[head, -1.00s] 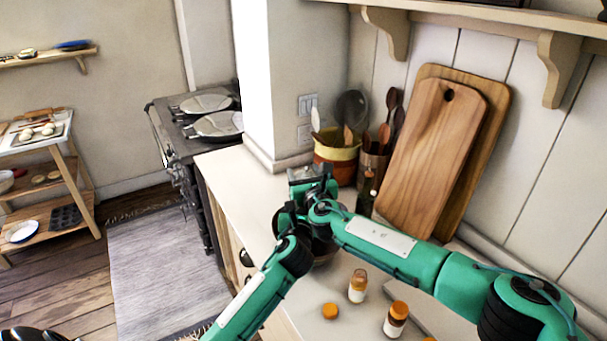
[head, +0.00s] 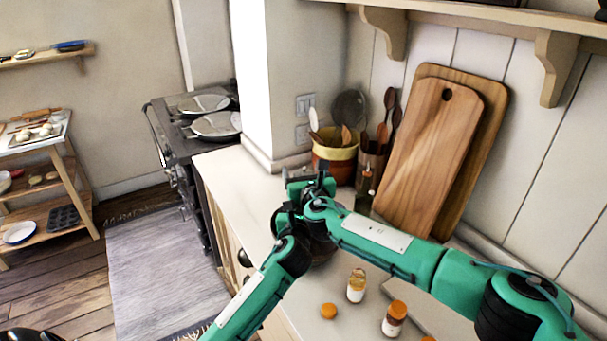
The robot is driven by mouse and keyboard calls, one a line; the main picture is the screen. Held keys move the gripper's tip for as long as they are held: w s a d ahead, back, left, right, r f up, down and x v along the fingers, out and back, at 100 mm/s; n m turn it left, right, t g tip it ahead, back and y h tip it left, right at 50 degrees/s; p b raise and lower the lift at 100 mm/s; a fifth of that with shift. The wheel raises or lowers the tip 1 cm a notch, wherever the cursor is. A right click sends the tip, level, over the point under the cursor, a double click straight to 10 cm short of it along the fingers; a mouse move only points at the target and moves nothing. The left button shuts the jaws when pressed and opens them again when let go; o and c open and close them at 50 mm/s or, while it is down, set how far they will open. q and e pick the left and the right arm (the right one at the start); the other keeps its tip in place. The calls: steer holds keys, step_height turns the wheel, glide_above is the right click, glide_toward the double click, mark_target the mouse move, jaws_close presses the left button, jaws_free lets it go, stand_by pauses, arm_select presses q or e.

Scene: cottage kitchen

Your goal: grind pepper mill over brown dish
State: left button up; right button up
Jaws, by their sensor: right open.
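My right gripper (head: 309,182) is open over the back part of the pale counter, in front of the yellow and brown utensil pot. I see nothing held between its fingers. A dark brown rounded thing (head: 323,250) shows partly behind my wrist; it may be the brown dish, but my arm hides most of it. I cannot make out the pepper mill for certain. A slim dark bottle-like thing (head: 366,190) stands right of the gripper, by the cutting boards.
Wooden cutting boards (head: 430,150) lean on the wall. The utensil pot (head: 335,160) stands behind the gripper. The stove (head: 190,135) is beyond the counter's left end.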

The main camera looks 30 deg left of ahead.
step_height(320, 180, up, 9)
steer(key=shift+r, duration=0.15)
stand_by(0.4)
steer(key=s+d+f+n+g+y, duration=0.2)
steer(key=d+f+n+g+y, duration=0.5)
steer(key=d+f+n+g, duration=0.35)
steer(key=shift+m+g, duration=0.85)
steer(key=shift+g, duration=0.1)
steer(key=shift+w+a+r, duration=0.1)
steer(key=shift+a, duration=1.8)
steer(key=shift+w+a+r, duration=0.1)
steer(key=shift+a, duration=1.75)
steer(key=shift+w+a+r, duration=0.1)
steer(key=shift+a, duration=1.8)
steer(key=shift+c, duration=0.5)
